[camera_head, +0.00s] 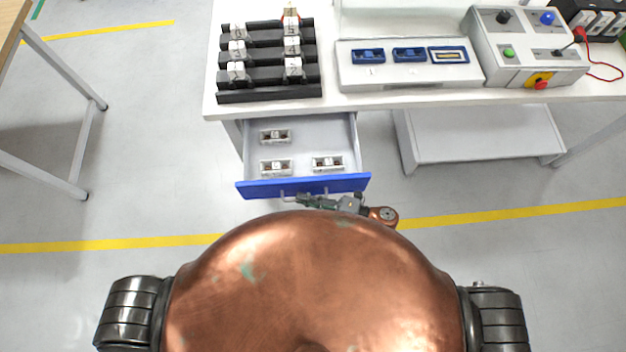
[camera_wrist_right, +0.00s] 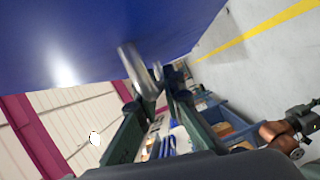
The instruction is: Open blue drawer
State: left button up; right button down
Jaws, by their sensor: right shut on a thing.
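The blue drawer (camera_head: 303,187) is pulled out from under the white table in the head view, and its grey inside shows. Several small grey-white parts lie in it, such as one at the right (camera_head: 327,163). My right gripper (camera_head: 303,199) is at the middle of the drawer's blue front, shut on the metal handle. In the right wrist view the blue front (camera_wrist_right: 90,40) fills the upper left, and the handle (camera_wrist_right: 135,68) sits at the fingers of the right gripper (camera_wrist_right: 155,92). My left gripper is not in view.
The white table (camera_head: 370,98) carries a black rack (camera_head: 268,95) with labelled pieces, a panel with blue sockets (camera_head: 405,75) and a control box (camera_head: 520,50) with buttons. A lower shelf (camera_head: 480,135) stands right of the drawer.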

jog(key=shift+s, duration=0.3)
jog(key=shift+d, duration=0.1)
jog(key=c, duration=2)
grip_release()
jog(key=shift+c, duration=0.2)
jog(key=v, duration=1.2)
